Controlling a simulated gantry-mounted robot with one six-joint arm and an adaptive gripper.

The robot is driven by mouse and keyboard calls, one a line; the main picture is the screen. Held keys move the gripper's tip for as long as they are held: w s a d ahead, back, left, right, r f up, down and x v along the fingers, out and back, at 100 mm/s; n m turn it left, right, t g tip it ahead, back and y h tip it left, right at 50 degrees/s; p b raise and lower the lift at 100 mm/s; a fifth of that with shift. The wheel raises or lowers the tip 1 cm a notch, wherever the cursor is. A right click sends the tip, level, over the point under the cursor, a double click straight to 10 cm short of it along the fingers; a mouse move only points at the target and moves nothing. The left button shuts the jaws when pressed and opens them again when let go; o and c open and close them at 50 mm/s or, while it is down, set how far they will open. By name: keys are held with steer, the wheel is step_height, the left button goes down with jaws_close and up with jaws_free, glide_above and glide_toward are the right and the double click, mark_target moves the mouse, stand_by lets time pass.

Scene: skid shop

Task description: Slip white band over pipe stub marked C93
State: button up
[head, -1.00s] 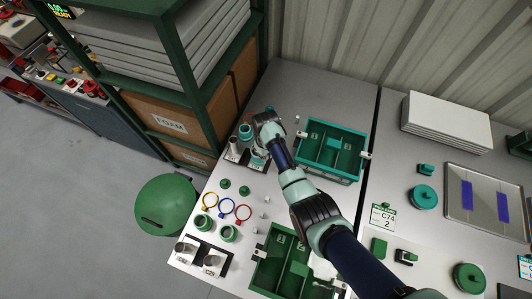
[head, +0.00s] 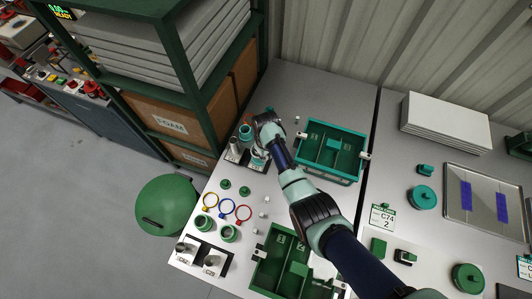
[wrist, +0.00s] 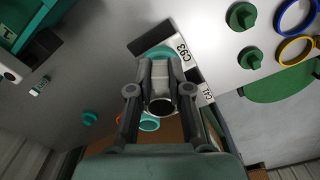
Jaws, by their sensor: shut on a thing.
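My gripper (wrist: 160,66) points down over the stand at the back left of the bench and is shut. The white band between its fingertips is mostly hidden by the fingers, so I cannot tell whether it is around the stub. The plate marked C93 (wrist: 180,50) lies beside the fingertips in the wrist view. A teal collar (wrist: 153,51) shows just past the fingertips at that place; the C93 stub itself is hidden. The neighbouring grey stub, with a dark open mouth (wrist: 160,107), stands by the C41 plate (wrist: 207,92); it also shows in the head view (head: 235,143).
A loose teal collar (head: 246,130) lies behind the stand. A teal divided bin (head: 330,178) stands to the right. Blue, yellow and red rings (head: 243,212) and green parts lie nearer the front. A green shelf rack (head: 190,90) rises at left.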

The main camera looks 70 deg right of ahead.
steer(key=shift+f+b, duration=0.45)
steer(key=shift+f, duration=0.55)
stand_by(1.6)
steer(key=shift+f, duration=0.3)
steer(key=shift+f+b, duration=0.25)
steer(key=shift+b, duration=0.1)
steer(key=shift+f, duration=0.3)
steer(key=shift+f+b, duration=0.1)
steer(key=shift+b, duration=0.2)
steer(key=shift+f+b, duration=0.3)
steer(key=shift+f, duration=0.05)
steer(key=shift+f, duration=0.3)
stand_by(0.4)
steer(key=o, duration=1.3)
